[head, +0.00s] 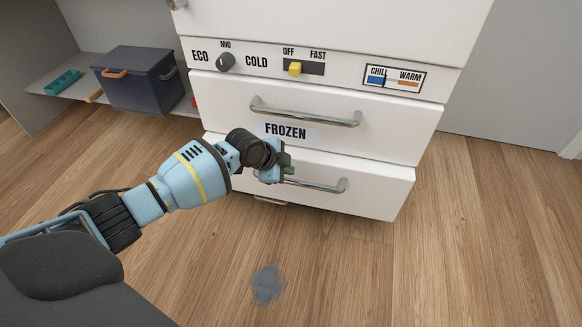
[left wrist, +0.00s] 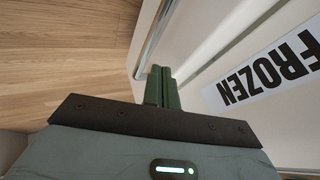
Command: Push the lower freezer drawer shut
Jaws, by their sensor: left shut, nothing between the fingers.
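The lower freezer drawer (head: 385,187) is a white front with a metal bar handle (head: 328,187), at the bottom of the white freezer. Its front appears to stand slightly out from the body; how far is hard to tell. My left gripper (head: 285,172) is shut and empty, in front of the left part of this drawer, near the handle's left end. In the left wrist view its green fingers (left wrist: 161,88) are together, near a metal handle bar (left wrist: 152,45); contact cannot be told. The FROZEN label (head: 286,131) is just above. My right gripper is not in view.
The upper drawer (head: 400,130) with its handle (head: 305,113) looks shut. Above it are a knob (head: 226,62), a yellow slider (head: 295,69) and a chill-warm slider (head: 394,78). A dark blue box (head: 138,82) stands left on a low shelf.

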